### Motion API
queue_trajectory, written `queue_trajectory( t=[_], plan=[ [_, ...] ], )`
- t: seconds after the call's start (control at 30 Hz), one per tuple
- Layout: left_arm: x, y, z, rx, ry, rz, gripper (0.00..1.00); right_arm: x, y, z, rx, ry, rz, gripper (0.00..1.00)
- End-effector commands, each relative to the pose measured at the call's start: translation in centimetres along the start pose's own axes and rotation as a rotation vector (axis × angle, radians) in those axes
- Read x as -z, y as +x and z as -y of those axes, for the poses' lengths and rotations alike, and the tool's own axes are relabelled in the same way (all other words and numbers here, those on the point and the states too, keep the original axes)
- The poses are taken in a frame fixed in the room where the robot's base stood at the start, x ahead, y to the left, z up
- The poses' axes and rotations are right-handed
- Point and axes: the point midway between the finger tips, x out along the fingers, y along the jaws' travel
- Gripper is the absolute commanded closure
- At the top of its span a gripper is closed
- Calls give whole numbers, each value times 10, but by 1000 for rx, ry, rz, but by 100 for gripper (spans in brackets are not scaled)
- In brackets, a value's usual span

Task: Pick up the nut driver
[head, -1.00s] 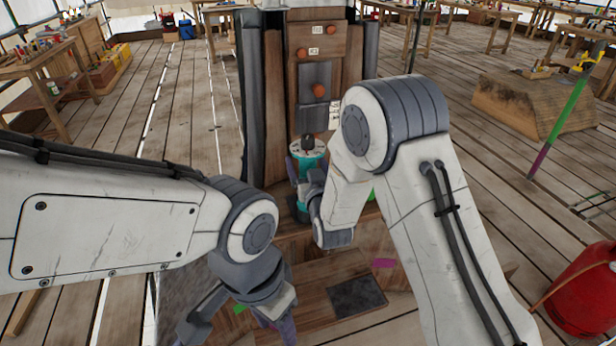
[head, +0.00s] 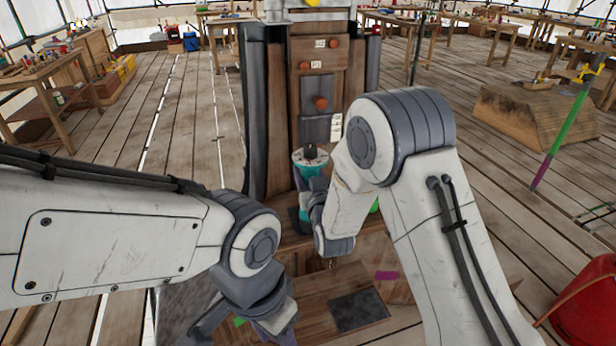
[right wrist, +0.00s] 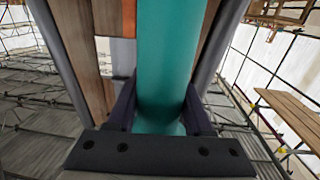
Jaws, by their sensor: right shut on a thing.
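The nut driver appears to be the teal cylinder (head: 312,171) with a pale round top and dark knob, in front of the wooden spire in the head view. In the right wrist view the teal body (right wrist: 166,60) stands between my fingers. My right gripper (right wrist: 160,115) is shut on it, with dark fingers on both sides. In the head view my right forearm and wrist hide much of this grip and the lower part of the driver. My left gripper (head: 238,330) is low at the picture's bottom edge, apart from the driver. Its fingers look spread, with nothing seen between them.
The wooden spire (head: 273,120) with orange knobs (head: 321,103) and labels rises close behind the driver. A wooden base with a dark square plate (head: 358,310) lies below. A red container (head: 585,305) stands at the right. Workbenches (head: 50,85) line the sides, with open plank floor between.

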Motion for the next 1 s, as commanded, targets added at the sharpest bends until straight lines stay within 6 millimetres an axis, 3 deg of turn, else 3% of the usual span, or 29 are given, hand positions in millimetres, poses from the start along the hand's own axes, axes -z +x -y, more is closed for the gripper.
queue_trajectory(
  t=[0.27, 0.8, 1.0],
  plan=[
    [0, 2, 0, 0, 0, 0, 50, 36, 1, 0, 0, 2, -13, 100],
    [-1, 11, 1, 0, 0, 0, 50, 90, -68, -62, -3, 0, -12, 100],
    [-1, 12, 1, 0, 0, 0, 50, 101, -82, -75, -2, -1, -9, 100]
  ],
)
